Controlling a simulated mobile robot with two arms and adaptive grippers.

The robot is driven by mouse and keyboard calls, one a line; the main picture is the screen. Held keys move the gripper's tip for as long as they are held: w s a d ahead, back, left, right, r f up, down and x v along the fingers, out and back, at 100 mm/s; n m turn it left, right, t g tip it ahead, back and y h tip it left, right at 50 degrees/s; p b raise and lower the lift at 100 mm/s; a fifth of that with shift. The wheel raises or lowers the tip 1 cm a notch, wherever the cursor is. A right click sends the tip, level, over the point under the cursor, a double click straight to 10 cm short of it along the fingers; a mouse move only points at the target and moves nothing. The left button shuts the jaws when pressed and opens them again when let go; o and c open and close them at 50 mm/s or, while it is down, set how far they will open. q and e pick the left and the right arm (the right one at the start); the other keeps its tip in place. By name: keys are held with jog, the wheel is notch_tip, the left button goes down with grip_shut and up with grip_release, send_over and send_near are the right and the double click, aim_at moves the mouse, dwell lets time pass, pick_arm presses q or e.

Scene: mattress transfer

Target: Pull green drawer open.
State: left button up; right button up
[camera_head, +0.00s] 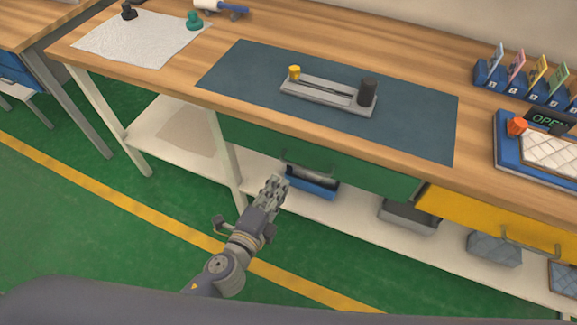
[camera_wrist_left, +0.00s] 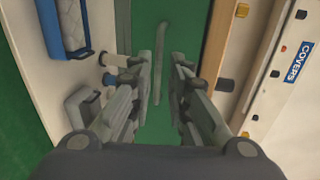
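The green drawer (camera_head: 365,174) is under the front edge of the workbench, and its front looks closed in the head view. Its front also fills the middle of the left wrist view (camera_wrist_left: 146,22). A thin bar handle (camera_wrist_left: 164,42) on it runs nearly upright in that view, lined up with the gap between my fingers. My left gripper (camera_head: 275,184) is in front of the drawer, near the handle; in the wrist view its two fingers (camera_wrist_left: 163,62) are apart. I cannot tell whether they touch the handle. My right gripper is in neither view.
A yellow drawer (camera_head: 475,217) with its own handle is to the right. Below, a white shelf (camera_head: 340,218) carries a blue bin (camera_head: 312,187) and grey boxes (camera_head: 408,217). On the bench (camera_head: 150,75) lies a dark mat (camera_head: 235,75) with a grey tray (camera_head: 310,95). Green floor is clear in front.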

aim_at(293, 164)
pick_arm(q)
jog(key=x, duration=1)
jog(key=shift+w+d+f+p, duration=0.1)
jog(key=shift+w+p, duration=0.2)
jog(key=shift+p, duration=0.1)
grip_shut()
